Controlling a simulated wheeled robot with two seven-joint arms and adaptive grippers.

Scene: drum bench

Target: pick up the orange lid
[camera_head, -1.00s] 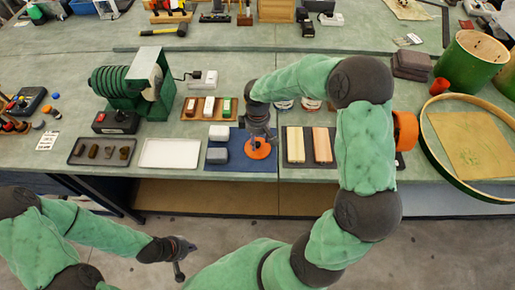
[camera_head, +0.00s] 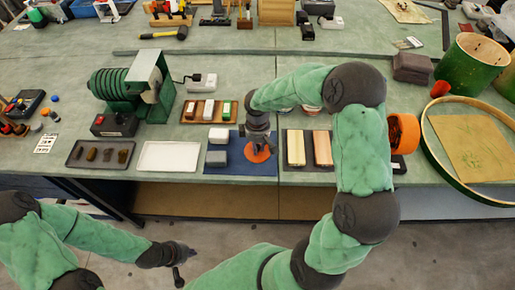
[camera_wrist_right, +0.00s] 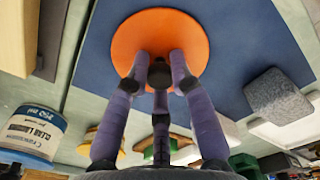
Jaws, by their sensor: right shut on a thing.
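The orange lid (camera_head: 253,156) is a flat round disc over the blue mat (camera_head: 222,167), and it is partly hidden by my right gripper (camera_head: 263,147). In the right wrist view the lid (camera_wrist_right: 155,25) lies just beyond the fingertips. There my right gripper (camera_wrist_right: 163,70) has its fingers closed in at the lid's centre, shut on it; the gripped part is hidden. I cannot tell whether the lid is clear of the mat. My left gripper (camera_head: 180,265) hangs in front of the bench, away from the lid; its jaws are too small to read.
A white tray (camera_head: 169,156) stands further left. A dark tray with wooden bars (camera_head: 321,147) is right of the mat. Cans (camera_wrist_right: 33,132) stand behind the lid. A large drum hoop (camera_head: 428,150) is at far right.

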